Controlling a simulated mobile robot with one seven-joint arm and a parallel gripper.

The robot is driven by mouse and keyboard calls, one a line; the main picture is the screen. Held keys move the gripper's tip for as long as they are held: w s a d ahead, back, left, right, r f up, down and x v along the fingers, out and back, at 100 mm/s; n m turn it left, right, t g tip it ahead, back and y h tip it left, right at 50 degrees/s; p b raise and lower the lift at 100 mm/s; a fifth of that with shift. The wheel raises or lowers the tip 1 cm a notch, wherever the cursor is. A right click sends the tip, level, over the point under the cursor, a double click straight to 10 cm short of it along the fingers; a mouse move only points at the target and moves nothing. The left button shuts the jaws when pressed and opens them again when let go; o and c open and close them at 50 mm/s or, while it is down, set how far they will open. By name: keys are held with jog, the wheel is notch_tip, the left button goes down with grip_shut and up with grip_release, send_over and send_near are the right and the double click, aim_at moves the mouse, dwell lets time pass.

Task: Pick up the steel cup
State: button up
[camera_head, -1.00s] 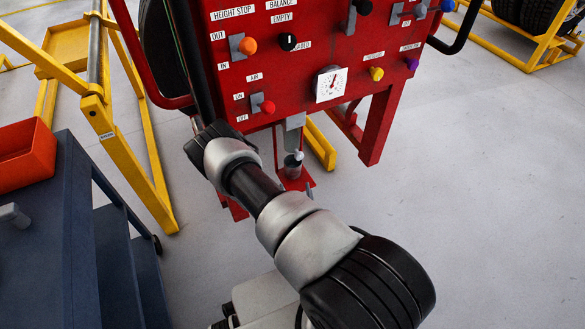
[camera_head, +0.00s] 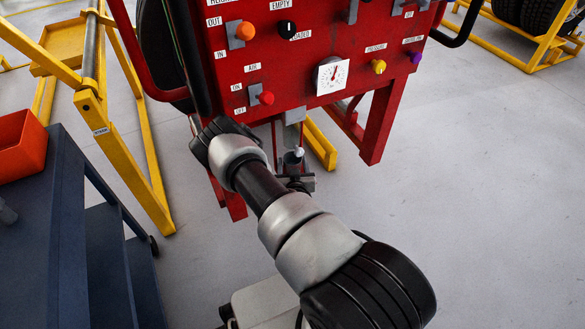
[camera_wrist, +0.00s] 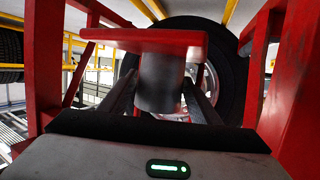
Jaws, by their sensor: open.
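The steel cup (camera_head: 292,160) is a small grey cylinder below the front of the red control cabinet. My forearm and wrist reach down toward it, and my gripper (camera_head: 300,182) is at its near side, partly covering it. In the wrist view the cup (camera_wrist: 161,88) is large, dark grey and slightly blurred, against a red plate (camera_wrist: 110,36). My gripper (camera_wrist: 160,98) is open, with one finger on each side of the cup. Whether either finger touches the cup is not clear.
The red cabinet (camera_head: 300,60) with knobs and a gauge stands just beyond, its red legs (camera_head: 380,125) flanking the cup. A dark blue cart (camera_head: 60,230) with an orange bin (camera_head: 22,143) and a yellow frame (camera_head: 125,165) are left. The floor (camera_head: 480,200) at right is clear.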

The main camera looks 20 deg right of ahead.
jog(key=c, duration=0.9)
jog(key=shift+c, duration=0.2)
